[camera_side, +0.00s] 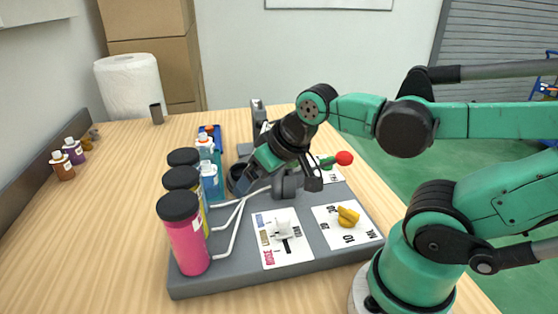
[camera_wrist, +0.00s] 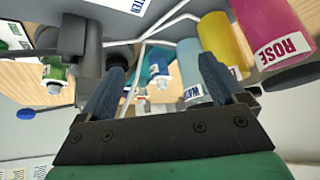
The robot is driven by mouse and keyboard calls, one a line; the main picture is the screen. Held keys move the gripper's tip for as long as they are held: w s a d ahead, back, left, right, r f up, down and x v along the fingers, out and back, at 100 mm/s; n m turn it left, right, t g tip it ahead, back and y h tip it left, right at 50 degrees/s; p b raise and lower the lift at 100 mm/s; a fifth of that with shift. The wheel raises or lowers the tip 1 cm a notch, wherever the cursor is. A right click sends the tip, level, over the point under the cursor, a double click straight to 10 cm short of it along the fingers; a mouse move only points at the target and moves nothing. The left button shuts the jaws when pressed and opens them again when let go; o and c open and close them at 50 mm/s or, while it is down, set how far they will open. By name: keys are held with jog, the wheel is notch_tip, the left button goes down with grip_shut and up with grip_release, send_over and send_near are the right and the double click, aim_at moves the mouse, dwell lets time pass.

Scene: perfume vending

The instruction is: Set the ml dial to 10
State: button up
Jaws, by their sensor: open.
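The ml dial is a yellow knob (camera_side: 348,217) on a white card (camera_side: 373,234) at the front right of the grey base, in the side view. The mark 10 is printed on the card's near side; I cannot tell for sure which mark the knob points to. My gripper (camera_side: 241,183) is behind and to the left of the dial, low over the base near the bottles, and partly hidden. In the wrist view my gripper (camera_wrist: 160,80) has its two fingers spread apart with nothing held between them. The dial is not clearly seen in the wrist view.
Pink (camera_side: 184,238), yellow and blue bottles with tubes stand on the left of the base. A red-tipped lever (camera_side: 343,158) is behind the dial. A black nozzle part (camera_wrist: 80,38) is close to my gripper.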

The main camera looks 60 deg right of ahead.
jog(key=s+d+f+m+g+h, duration=0.1)
jog(key=s+d+f+m+g, duration=0.2)
jog(key=d+m, duration=0.4)
jog(key=m+g+y, duration=0.1)
jog(key=m+g, duration=0.2)
jog(key=m, duration=0.9)
send_over(349, 209)
jog(key=shift+w+r, duration=0.1)
jog(key=shift+r, duration=0.2)
jog(key=shift+f+g, duration=0.1)
jog(key=shift+g, duration=0.2)
jog(key=shift+f, duration=2.65)
jog(key=c, duration=1.3)
